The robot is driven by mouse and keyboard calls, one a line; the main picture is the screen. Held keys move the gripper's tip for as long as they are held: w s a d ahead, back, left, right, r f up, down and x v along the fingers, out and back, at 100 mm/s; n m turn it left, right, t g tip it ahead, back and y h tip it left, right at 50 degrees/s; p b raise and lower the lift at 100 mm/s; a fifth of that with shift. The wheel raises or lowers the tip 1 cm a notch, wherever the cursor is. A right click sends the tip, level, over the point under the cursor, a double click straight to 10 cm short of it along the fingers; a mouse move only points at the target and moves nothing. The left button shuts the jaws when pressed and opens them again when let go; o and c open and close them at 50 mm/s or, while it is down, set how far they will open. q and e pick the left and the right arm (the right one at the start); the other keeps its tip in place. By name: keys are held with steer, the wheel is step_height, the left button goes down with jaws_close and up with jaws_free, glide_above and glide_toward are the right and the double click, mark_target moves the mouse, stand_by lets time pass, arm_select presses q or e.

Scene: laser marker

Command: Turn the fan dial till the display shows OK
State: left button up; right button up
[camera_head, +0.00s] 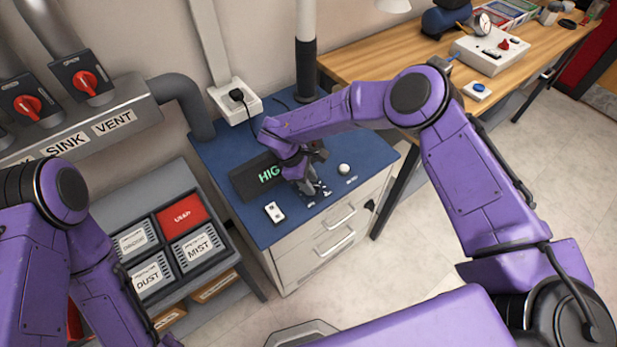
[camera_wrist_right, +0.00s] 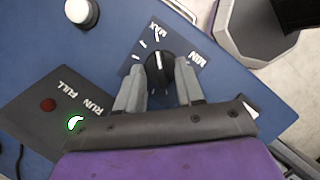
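The fan dial (camera_wrist_right: 158,70) is a black round knob with a white pointer line, on a dark plate marked MIN and MAX. In the right wrist view its pointer is towards the top, on the MAX side. My right gripper (camera_wrist_right: 160,75) has a finger on each side of the knob, closed to about its width. In the head view my right gripper (camera_head: 308,187) covers most of the dial.
A grey rack of labelled cartridges (camera_head: 180,213) stands left. A wooden bench (camera_head: 365,65) is behind right.

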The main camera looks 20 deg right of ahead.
steer(key=shift+s, duration=0.1)
jaws_close()
